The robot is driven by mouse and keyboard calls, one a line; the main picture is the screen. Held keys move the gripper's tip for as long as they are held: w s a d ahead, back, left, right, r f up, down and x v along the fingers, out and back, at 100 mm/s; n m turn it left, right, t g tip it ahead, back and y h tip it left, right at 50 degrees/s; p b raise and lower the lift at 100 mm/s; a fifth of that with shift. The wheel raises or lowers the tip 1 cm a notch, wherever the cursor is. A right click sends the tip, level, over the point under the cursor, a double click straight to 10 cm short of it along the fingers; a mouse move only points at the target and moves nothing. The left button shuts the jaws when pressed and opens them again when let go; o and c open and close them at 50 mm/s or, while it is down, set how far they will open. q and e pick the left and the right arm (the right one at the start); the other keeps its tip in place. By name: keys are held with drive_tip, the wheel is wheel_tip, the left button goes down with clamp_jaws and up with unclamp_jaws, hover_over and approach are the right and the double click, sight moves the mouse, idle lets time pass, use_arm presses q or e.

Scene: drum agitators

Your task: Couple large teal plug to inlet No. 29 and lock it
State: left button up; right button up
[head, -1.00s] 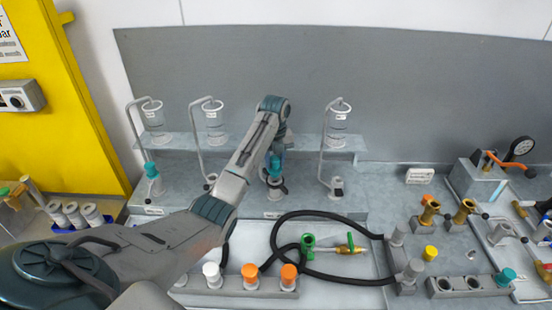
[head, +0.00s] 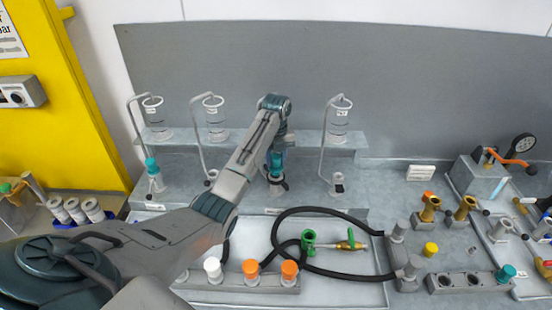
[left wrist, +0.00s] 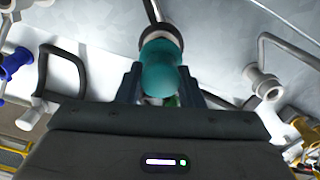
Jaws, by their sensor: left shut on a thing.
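My left gripper (head: 278,152) is shut on a teal plug (head: 276,168), which stands about upright at a grey inlet (head: 278,188) on the bench's raised step. In the left wrist view the teal plug (left wrist: 160,68) sits between the two dark fingers (left wrist: 160,86), with its end at the inlet's round collar (left wrist: 160,36). The plug looks lined up with the collar, but I cannot tell how deep it sits or whether it is locked. The inlet's number is too small to read. My right gripper is not in view.
Another teal plug (head: 151,166) stands at the left inlet. A bare inlet (head: 337,187) stands to the right. A black hose (head: 350,218) loops across the white tray (head: 335,292). Orange and white caps (head: 251,269) stand in front. Brass fittings (head: 429,209) are at right.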

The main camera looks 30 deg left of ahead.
use_arm(q)
drive_tip(key=shift+f, duration=1.15)
drive_tip(key=shift+f+b, duration=0.35)
idle(0.3)
drive_tip(key=o, duration=1.1)
drive_tip(key=shift+r+p, duration=0.35)
drive_tip(key=shift+r, duration=3.5)
